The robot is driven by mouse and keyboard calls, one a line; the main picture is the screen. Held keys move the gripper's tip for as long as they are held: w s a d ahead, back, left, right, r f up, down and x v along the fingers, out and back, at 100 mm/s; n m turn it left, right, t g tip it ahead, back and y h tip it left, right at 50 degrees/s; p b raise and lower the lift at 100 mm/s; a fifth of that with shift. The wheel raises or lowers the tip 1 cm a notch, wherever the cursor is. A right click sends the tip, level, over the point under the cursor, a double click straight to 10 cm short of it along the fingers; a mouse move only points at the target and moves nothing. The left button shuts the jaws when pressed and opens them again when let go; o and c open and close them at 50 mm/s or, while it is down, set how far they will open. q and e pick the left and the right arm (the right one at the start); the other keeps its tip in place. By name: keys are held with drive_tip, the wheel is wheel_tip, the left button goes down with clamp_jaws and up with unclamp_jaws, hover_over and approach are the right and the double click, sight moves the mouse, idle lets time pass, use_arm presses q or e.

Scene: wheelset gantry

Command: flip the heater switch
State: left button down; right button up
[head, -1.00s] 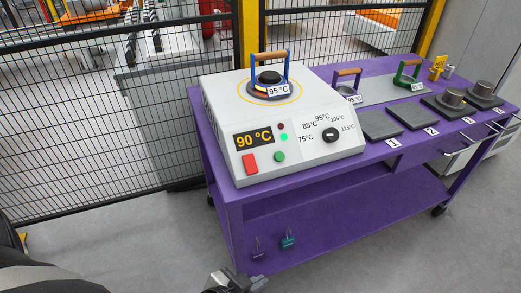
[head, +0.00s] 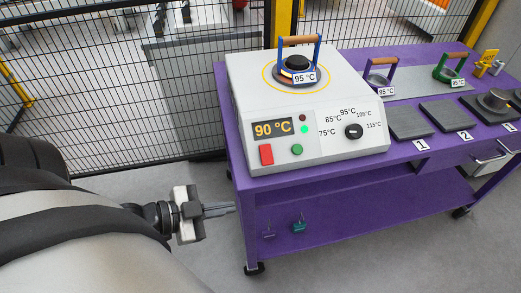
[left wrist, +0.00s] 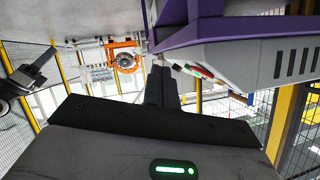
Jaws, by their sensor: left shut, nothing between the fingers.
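The heater (head: 310,120) is a white box with a sloped front on the purple cart, its display reading 90 °C. On its front are a red rocker switch (head: 266,154), a green button (head: 297,149), a lit green lamp and a black knob (head: 354,131). My left gripper (head: 234,208) is shut and empty, left of the cart, below and apart from the red switch.
A blue-framed holder with a wooden handle and a 95 °C tag (head: 304,77) sits on the heater's ring. The purple cart (head: 350,205) also carries more handled holders and dark pads (head: 408,122). A mesh fence (head: 110,100) stands behind. Floor left of the cart is clear.

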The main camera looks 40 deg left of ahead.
sight(266, 155)
use_arm(q)
drive_tip(key=w+a+r+m+t+h+p, duration=0.1)
drive_tip(key=w+a+r+m, duration=0.2)
drive_tip(key=r, duration=0.5)
drive_tip(key=shift+w+a+r+h, duration=0.3)
drive_tip(key=shift+w+r+h, duration=0.1)
drive_tip(key=shift+w, duration=0.15)
use_arm(e)
drive_tip(key=shift+s+d+r, duration=0.1)
drive_tip(key=shift+d+r, duration=0.2)
